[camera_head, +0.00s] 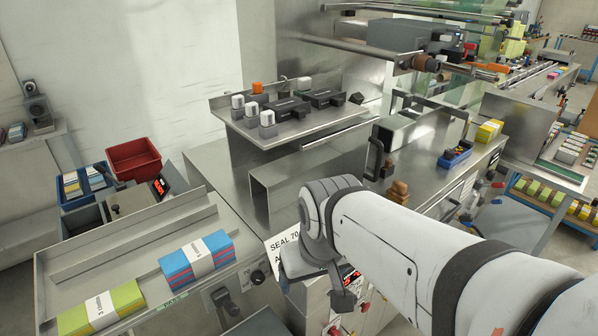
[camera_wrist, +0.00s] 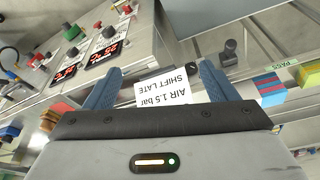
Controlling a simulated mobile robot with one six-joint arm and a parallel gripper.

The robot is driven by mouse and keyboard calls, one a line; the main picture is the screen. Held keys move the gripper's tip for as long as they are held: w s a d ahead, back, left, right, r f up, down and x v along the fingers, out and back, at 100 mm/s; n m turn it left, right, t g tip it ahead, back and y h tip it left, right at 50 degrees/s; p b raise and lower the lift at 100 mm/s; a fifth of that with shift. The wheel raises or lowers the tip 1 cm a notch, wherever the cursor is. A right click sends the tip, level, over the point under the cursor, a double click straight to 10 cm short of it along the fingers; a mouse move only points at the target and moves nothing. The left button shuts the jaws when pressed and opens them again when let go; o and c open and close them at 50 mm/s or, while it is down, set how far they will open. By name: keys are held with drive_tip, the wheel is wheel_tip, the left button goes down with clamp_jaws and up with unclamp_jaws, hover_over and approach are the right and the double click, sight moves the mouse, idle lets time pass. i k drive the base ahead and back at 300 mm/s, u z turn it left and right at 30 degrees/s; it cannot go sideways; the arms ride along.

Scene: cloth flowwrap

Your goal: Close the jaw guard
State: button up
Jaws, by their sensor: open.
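A black upright handle (camera_head: 374,158) stands at the left end of a steel housing (camera_head: 408,128) in the middle of the bench. A clear greenish panel (camera_head: 487,50) stands above and behind it. I cannot tell for certain which of these parts is the jaw guard, or how far open it is. My gripper (camera_wrist: 160,68) shows two blue fingers, spread apart with nothing held between them. A white label (camera_wrist: 163,88) reading "AIR 1.5 bar, SHIFT LATE" shows beyond the fingers. In the head view my arm hides most of the gripper, which is low and in front of the handle.
A control panel (camera_wrist: 107,48) with red displays and knobs is left in the wrist view. A front tray (camera_head: 130,265) holds blue-red (camera_head: 196,258) and green (camera_head: 100,308) cloth stacks. A steel shelf (camera_head: 232,118) carries several dark blocks. A blue tray (camera_head: 455,158) lies right of the handle.

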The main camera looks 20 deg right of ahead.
sight(304, 147)
drive_tip(key=u, duration=1.25)
drive_tip(key=k, duration=1.1)
drive_tip(key=z, duration=1.15)
drive_tip(key=i, duration=1)
